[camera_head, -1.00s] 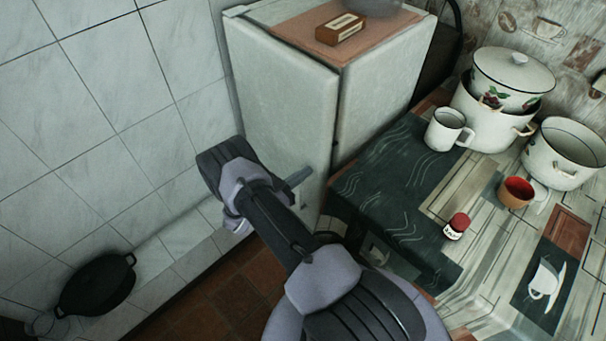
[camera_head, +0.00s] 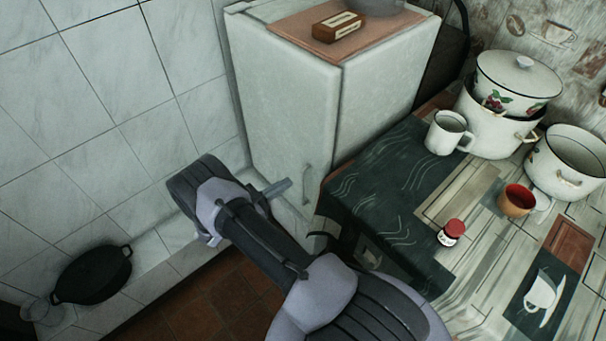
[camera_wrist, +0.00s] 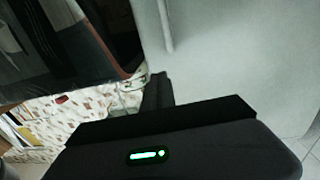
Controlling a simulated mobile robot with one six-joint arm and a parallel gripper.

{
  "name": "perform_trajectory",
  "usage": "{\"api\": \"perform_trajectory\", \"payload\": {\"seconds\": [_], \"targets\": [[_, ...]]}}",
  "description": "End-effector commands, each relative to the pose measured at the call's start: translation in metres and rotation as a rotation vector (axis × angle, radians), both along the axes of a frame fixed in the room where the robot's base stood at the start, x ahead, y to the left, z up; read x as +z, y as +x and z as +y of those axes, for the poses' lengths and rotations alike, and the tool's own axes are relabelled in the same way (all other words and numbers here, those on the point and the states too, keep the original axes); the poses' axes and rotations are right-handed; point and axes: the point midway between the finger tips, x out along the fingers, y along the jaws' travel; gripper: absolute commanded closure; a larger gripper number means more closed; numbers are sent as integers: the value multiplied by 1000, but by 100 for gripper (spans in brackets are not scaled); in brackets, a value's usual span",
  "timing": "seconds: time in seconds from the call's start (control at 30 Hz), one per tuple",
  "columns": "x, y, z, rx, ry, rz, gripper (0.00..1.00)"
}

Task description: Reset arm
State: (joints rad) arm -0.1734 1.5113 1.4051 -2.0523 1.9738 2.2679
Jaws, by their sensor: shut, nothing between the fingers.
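My arm reaches up from the bottom of the head view and bends at a dark and lilac joint in front of the tiled wall. My gripper (camera_head: 281,187) shows as a small grey tip beyond the forearm, in front of the white fridge (camera_head: 285,115). The rest of it is hidden behind my arm. In the wrist view, the dark fingers (camera_wrist: 156,92) are together with nothing between them. They point towards the patterned wall and the pale fridge side, apart from any object.
The table (camera_head: 375,185) at right holds a white mug (camera_head: 445,135), stacked enamel pots (camera_head: 490,130), another pot (camera_head: 565,170), an orange cup (camera_head: 516,201) and a red-lidded jar (camera_head: 451,233). A black pan (camera_head: 95,275) rests on the ledge at lower left.

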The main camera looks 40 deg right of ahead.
Motion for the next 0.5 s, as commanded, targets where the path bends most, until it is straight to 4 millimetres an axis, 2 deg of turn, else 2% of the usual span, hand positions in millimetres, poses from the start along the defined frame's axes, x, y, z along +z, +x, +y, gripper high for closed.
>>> {"api": "perform_trajectory", "payload": {"seconds": [0.03,0.13,0.23,0.37,0.43,0.47,0.5], "targets": [[3,0,12,4,0,0,100],[2,-2,30,3,-1,1,100],[0,-3,39,1,0,1,100],[0,-3,42,-1,1,3,100],[12,-1,41,-26,25,28,100],[24,0,41,-50,50,54,100],[45,0,41,-89,100,105,100]]}}
